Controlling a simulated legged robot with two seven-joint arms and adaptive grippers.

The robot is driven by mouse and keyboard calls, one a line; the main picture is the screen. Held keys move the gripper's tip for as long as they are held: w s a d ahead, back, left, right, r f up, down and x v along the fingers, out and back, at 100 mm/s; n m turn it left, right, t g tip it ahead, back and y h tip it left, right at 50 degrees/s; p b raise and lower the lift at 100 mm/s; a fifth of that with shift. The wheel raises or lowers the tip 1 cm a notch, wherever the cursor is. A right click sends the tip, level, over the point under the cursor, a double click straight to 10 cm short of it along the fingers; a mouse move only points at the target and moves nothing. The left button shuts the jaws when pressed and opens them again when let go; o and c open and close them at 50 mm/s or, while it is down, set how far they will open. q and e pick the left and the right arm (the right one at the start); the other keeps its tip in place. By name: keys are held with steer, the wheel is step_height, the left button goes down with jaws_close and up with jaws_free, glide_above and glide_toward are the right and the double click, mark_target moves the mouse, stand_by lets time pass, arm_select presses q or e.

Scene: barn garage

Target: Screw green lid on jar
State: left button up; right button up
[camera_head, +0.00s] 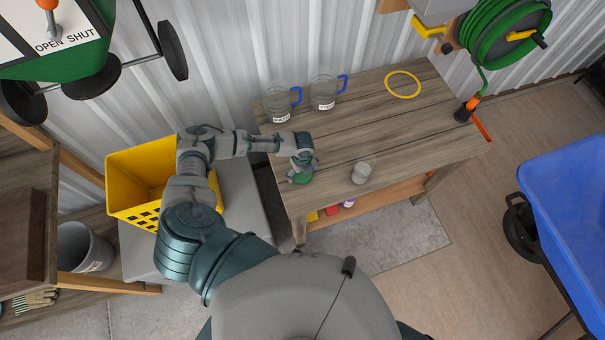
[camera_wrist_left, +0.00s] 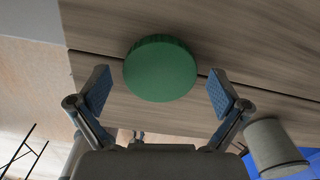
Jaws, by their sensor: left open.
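The green lid (camera_head: 302,177) lies on the wooden table near its front left edge. It also shows in the left wrist view (camera_wrist_left: 160,68), round and flat, ahead of the fingers. My left gripper (camera_head: 301,171) is directly over the lid. In the left wrist view the gripper (camera_wrist_left: 159,92) is open, its blue-padded fingers spread to either side of the lid with gaps. My right gripper is not in view.
Two clear mugs with blue handles (camera_head: 281,104) (camera_head: 325,92) stand at the table's back left. A yellow ring (camera_head: 403,84) lies at the back right. A yellow crate (camera_head: 132,178) is left of the table. The table's middle (camera_head: 385,125) is clear.

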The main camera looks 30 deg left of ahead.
mark_target(302, 174)
arm_select(q)
steer(key=shift+c, duration=0.3)
steer(key=c, duration=0.6)
step_height(302, 174, up, 10)
steer(key=shift+r, duration=0.1)
